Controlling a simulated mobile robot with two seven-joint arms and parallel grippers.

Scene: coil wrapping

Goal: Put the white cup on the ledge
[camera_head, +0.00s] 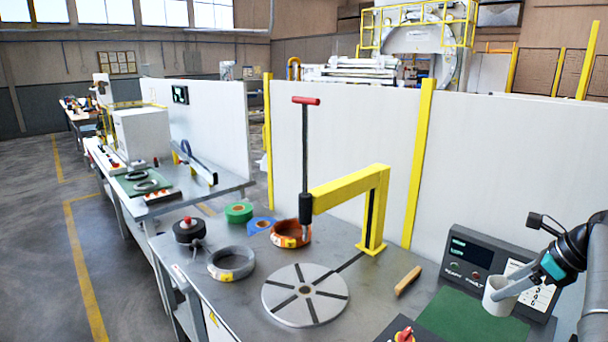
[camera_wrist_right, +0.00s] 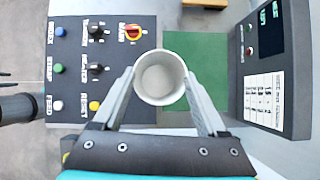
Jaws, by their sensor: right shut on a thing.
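The white cup (camera_head: 494,299) is at the lower right in the head view, in front of the dark control box. My right gripper (camera_head: 507,290) is shut on it. In the right wrist view the cup (camera_wrist_right: 160,82) sits between the two fingers of my right gripper (camera_wrist_right: 160,92), and I look down into its open, empty-looking inside. The cup appears held above the green mat. I cannot tell which surface is the ledge.
The dark control box (camera_head: 472,258) with a screen stands beside the cup. A green mat (camera_head: 455,318) lies on the bench. A button panel (camera_wrist_right: 75,45) is left in the wrist view. A slotted disc (camera_head: 303,296), yellow arm (camera_head: 345,190) and wooden-handled tool (camera_head: 408,280) occupy the bench.

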